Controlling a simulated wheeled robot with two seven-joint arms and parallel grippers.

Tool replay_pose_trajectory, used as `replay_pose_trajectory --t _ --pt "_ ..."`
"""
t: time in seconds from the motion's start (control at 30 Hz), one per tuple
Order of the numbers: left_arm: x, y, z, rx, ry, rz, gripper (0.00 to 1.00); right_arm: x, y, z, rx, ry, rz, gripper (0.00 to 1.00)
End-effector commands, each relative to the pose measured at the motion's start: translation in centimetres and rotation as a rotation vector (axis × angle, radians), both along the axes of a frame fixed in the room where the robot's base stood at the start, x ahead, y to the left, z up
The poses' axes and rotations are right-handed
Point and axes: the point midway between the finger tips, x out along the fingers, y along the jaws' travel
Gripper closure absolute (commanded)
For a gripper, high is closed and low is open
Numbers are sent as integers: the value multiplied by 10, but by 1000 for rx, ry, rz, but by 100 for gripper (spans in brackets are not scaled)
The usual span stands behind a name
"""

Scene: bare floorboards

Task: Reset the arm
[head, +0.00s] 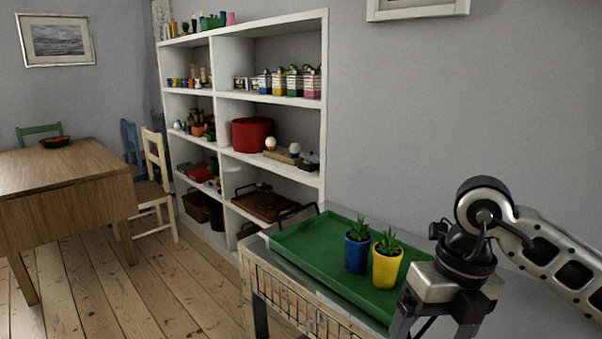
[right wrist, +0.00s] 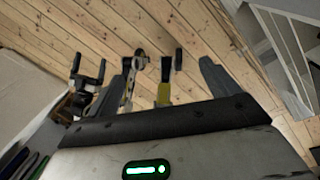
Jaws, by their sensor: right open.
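My right arm comes in from the right in the head view, and its gripper (head: 440,312) points down at the bottom edge, in front of the tray table's right side. Its fingertips are cut off there. In the right wrist view the two fingers (right wrist: 170,72) of this gripper stand wide apart, open, with nothing held between them. Wooden floorboards (right wrist: 155,25) show beyond them. Some dark and yellow parts (right wrist: 163,94) show past the fingers; I cannot tell what they are. My left gripper is not in the head view.
A green tray (head: 312,243) on a side table (head: 268,283) holds a blue pot (head: 356,255) and a yellow pot (head: 387,269) with plants, left of my right gripper. A white shelf (head: 215,95) stands behind. A wooden table (head: 70,175) stands left. Floor (head: 130,285) between is clear.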

Motion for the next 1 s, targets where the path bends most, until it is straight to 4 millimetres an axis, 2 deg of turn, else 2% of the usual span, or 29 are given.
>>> replay_pose_trajectory --t 0.1,0.2,0.33,0.47,0.5,0.57,0.6,0.67,0.77,0.8,0.87,0.93,1.0 --pt "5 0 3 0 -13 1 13 -14 35 -14 162 56 67 13" --pt "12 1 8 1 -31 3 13 -30 67 -21 329 108 117 13" --pt "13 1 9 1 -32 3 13 -57 117 -19 630 194 159 13" --pt "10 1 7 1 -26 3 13 -82 171 7 1092 307 95 13" --pt "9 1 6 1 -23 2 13 -84 181 21 1257 340 29 13" --pt "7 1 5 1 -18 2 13 -77 189 40 1498 382 -116 13" --pt "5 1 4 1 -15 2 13 -67 187 48 1640 401 -244 13" --pt "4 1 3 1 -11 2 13 -47 176 51 1820 423 -477 13" --pt "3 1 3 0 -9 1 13 -11 141 23 2002 441 -962 13" --pt "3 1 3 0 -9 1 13 -1 124 -1 2024 443 -1181 13" --pt "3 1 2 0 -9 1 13 5 101 -41 2006 447 -1481 13" --pt "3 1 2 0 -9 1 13 0 79 -89 1926 454 -1789 13" --pt "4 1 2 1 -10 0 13 -16 62 -135 1806 466 -2051 13"
